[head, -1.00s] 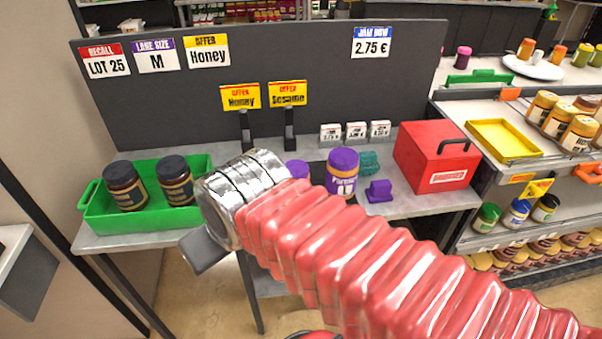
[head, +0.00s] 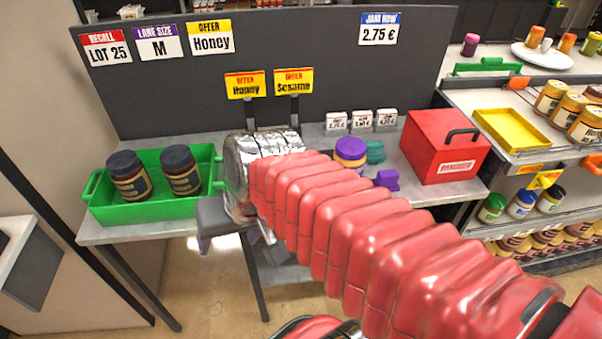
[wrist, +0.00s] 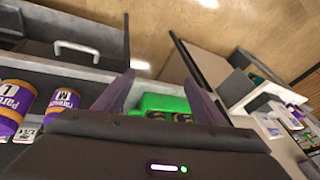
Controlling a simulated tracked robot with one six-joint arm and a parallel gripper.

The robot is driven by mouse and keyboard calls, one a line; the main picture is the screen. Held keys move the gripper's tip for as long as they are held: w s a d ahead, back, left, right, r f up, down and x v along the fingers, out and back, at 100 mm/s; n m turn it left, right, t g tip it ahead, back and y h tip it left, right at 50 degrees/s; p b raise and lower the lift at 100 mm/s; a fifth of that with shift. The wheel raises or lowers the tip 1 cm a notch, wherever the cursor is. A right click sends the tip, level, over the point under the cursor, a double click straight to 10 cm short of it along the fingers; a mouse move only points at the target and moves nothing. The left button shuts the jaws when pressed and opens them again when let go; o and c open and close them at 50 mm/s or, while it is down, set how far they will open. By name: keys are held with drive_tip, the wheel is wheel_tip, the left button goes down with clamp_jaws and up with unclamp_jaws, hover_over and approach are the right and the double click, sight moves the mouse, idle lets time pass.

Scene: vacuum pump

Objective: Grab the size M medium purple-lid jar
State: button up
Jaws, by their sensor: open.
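The size M jar (wrist: 62,103), with a purple label marked M, stands left of my gripper (wrist: 158,86) in the wrist view. It is outside the fingers and not touched. In the head view it is hidden behind my arm. A larger purple-lid jar (head: 350,152), marked L in the wrist view (wrist: 14,100), stands beside it, partly covered by my arm in the head view. My gripper is open and empty, near the table's front edge, with the green tray seen between its fingers.
The green tray (head: 150,212) with two dark-lid jars (head: 129,176) is at the table's left. A red box (head: 445,147), a purple block (head: 387,180) and small price tags (head: 361,121) are at the right. A dark sign panel (head: 270,50) stands behind.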

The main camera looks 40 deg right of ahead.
drive_tip(key=o, duration=0.4)
drive_tip(key=w+f+m+y, duration=0.1)
drive_tip(key=m, duration=0.2)
drive_tip(key=w+d+f+m+y, duration=0.1)
drive_tip(key=m, duration=0.2)
drive_tip(key=w+d+f+m+y, duration=0.1)
drive_tip(key=m, duration=0.1)
drive_tip(key=shift+w+d+m, duration=0.15)
drive_tip(key=shift+d+m, duration=0.1)
drive_tip(key=shift+m, duration=0.15)
drive_tip(key=shift+o, duration=0.2)
drive_tip(key=w+d+f+m+t+h, duration=0.1)
drive_tip(key=d+m+t, duration=0.3)
drive_tip(key=d+m, duration=0.8)
drive_tip(key=w+d+f+m+t+h, duration=0.1)
drive_tip(key=d+m+t+h, duration=0.3)
drive_tip(key=d+m, duration=0.7)
drive_tip(key=d, duration=0.5)
drive_tip(key=shift+f+m+t, duration=0.3)
drive_tip(key=shift+m+t, duration=0.1)
drive_tip(key=shift+w, duration=0.1)
drive_tip(key=x, duration=0.7)
drive_tip(key=shift+w+f, duration=0.1)
drive_tip(key=shift+w, duration=0.1)
drive_tip(key=shift+w+f, duration=0.2)
drive_tip(key=shift+w, duration=0.3)
